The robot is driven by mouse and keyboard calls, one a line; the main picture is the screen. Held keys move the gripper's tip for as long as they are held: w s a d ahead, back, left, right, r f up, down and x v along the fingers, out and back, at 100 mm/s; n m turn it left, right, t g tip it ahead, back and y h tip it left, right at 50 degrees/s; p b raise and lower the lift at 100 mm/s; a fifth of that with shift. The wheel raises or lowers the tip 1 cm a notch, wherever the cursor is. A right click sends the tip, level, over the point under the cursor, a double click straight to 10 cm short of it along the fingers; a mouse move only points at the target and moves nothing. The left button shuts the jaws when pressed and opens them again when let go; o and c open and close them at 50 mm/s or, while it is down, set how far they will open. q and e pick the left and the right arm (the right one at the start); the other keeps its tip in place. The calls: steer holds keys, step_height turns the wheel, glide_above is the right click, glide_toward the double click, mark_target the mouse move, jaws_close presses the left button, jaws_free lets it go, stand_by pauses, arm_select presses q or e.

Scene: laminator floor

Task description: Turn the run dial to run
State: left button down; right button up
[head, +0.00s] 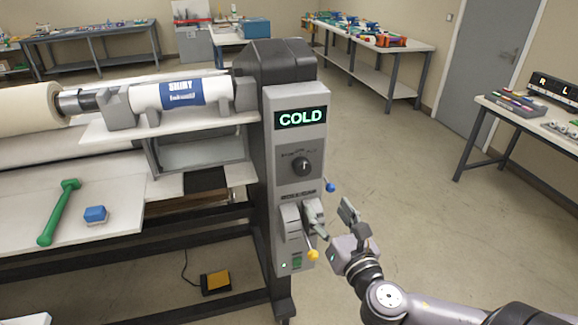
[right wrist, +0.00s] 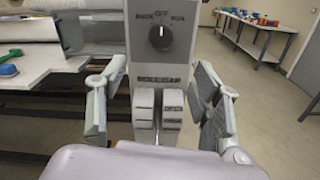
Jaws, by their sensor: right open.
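The run dial (head: 302,165) is a dark round knob on the grey control panel of the laminator's end post, below a green COLD display (head: 301,117). In the right wrist view the dial (right wrist: 160,38) sits under lettering that seems to read BACK, OFF and RUN, and its pale mark points up, towards OFF. My right gripper (head: 331,222) is open and empty, lower than the dial and in front of the panel. In the right wrist view its fingers (right wrist: 160,100) stand apart on either side of the panel, with the dial ahead. My left gripper is not in view.
Below the dial are two grey rocker-like parts (right wrist: 158,108), a blue knob (head: 330,187) and a yellow knob (head: 313,255) that stick out near my gripper. A green tool (head: 59,212) and a blue block (head: 95,214) lie on the left table. Floor to the right is clear.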

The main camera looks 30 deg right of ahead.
mark_target(304, 169)
steer(key=p+x, duration=0.4)
steer(key=x, duration=1.1)
steer(key=shift+w+d, duration=0.15)
steer(key=shift+w, duration=0.2)
steer(key=shift+w+d, duration=0.1)
steer(key=shift+w, duration=0.45)
steer(key=shift+c, duration=0.4)
steer(key=c, duration=1.1)
